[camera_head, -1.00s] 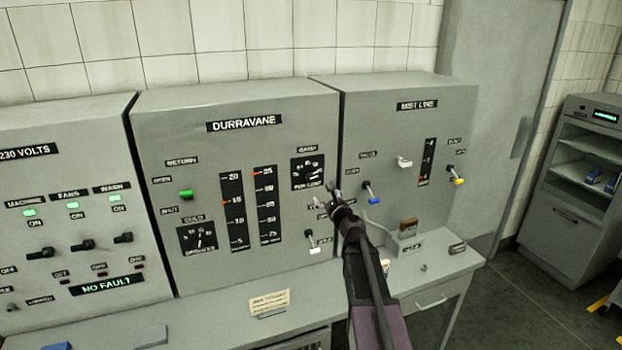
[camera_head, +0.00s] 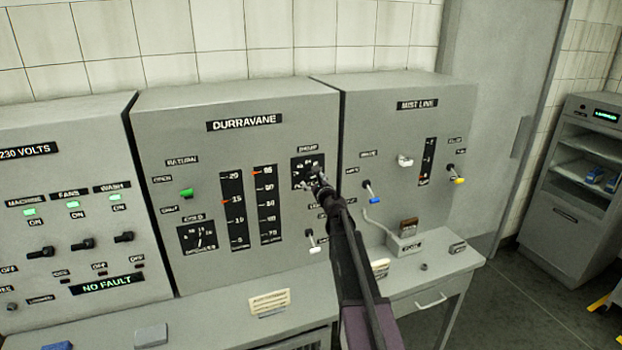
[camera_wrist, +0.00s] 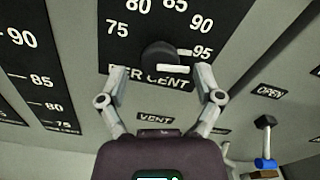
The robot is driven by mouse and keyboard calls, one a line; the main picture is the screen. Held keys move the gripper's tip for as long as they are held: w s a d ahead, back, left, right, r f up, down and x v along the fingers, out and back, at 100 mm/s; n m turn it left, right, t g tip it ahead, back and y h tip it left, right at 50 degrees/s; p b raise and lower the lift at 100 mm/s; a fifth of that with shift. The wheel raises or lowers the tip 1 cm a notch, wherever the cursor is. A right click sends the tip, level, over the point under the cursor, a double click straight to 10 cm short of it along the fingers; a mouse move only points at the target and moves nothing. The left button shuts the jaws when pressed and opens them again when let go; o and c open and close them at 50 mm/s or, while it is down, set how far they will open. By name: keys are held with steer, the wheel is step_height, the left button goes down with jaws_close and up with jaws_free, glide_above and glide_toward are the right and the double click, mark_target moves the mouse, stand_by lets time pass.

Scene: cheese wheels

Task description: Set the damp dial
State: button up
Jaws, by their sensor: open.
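The damp dial (camera_head: 299,164) is a black plate with white numbers, high on the right of the DURRAVANE panel (camera_head: 245,105). My gripper (camera_head: 316,180) is in front of it and hides part of it. In the wrist view the dial's round black knob (camera_wrist: 158,55) has a white pointer aimed right, near 95. Other numbers show from 75 upward, with PER CENT below. My gripper (camera_wrist: 161,76) is open there, its two fingers apart on either side below the knob. I cannot tell whether either finger touches it.
A white-tipped lever (camera_head: 314,243) sits below the dial. A blue-tipped lever (camera_head: 372,193) is to the right on the MIST LINE panel (camera_head: 416,105). A desk (camera_head: 215,314) runs under the panels with a small grey box (camera_head: 404,243) on it.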

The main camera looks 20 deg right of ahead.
steer(key=shift+w, duration=1.2)
steer(key=c, duration=1.2)
